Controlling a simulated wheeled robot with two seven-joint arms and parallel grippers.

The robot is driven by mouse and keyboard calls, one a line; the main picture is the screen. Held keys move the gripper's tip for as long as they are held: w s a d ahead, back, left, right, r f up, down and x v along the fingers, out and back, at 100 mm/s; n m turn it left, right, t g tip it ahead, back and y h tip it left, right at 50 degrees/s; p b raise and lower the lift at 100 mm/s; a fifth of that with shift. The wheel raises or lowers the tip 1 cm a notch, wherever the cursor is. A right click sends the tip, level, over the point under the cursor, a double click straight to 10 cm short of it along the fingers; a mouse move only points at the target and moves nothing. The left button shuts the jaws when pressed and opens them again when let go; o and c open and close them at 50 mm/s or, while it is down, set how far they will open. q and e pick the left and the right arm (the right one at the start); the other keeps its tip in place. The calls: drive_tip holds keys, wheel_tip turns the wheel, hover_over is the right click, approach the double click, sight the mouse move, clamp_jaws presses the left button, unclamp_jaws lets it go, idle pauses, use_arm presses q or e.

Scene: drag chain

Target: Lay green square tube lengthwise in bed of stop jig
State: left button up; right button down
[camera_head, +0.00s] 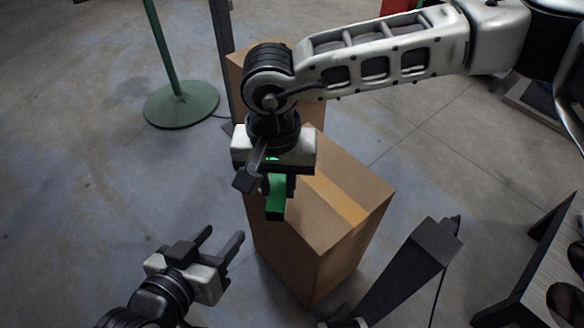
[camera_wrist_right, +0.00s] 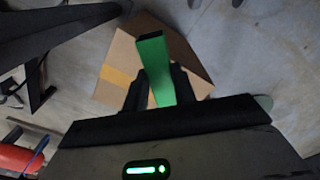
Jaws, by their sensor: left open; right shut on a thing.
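My right gripper (camera_head: 272,188) hangs from the arm that comes in from the upper right, and it is shut on the green square tube (camera_head: 276,205). The tube points downward in the head view, held above or in front of a cardboard box. In the right wrist view the green square tube (camera_wrist_right: 155,68) sticks out between the two dark fingers of the right gripper (camera_wrist_right: 158,88), and its dark end shows. My left gripper (camera_head: 222,243) is at the lower left, open and empty, apart from the tube. I cannot make out the stop jig in either view.
A tall cardboard box (camera_head: 335,215) with a tape strip stands below the right gripper, another box (camera_head: 240,65) behind it. A green round stand base (camera_head: 181,104) is at the upper left. A dark-edged table (camera_head: 540,270) is at the lower right. The left floor is clear.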

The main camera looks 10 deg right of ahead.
drive_tip(key=shift+s+a+r, duration=0.3)
drive_tip(key=shift+s+a, duration=0.1)
drive_tip(key=shift+s, duration=0.05)
drive_tip(key=w+d+r+n, duration=0.1)
drive_tip(key=w+d+r, duration=0.1)
drive_tip(key=d, duration=0.7)
drive_tip(key=w+d+r+n, duration=0.1)
drive_tip(key=w+d+r, duration=0.2)
drive_tip(key=d, duration=0.6)
use_arm(q)
drive_tip(key=s+a+r+y+p, duration=0.1)
drive_tip(key=a+r+p, duration=0.1)
drive_tip(key=r+p, duration=0.4)
drive_tip(key=s+a+r+y+p, duration=0.1)
drive_tip(key=r+p, duration=0.6)
drive_tip(key=p, duration=0.8)
drive_tip(key=shift+s+a+n+g+y+p, duration=0.2)
drive_tip(key=shift+a+n+g+y+p, duration=0.15)
drive_tip(key=shift+a, duration=0.55)
use_arm(e)
drive_tip(key=s+r, duration=0.3)
drive_tip(key=r, duration=1.5)
drive_tip(key=shift+r, duration=0.2)
drive_tip(key=shift+f, duration=0.1)
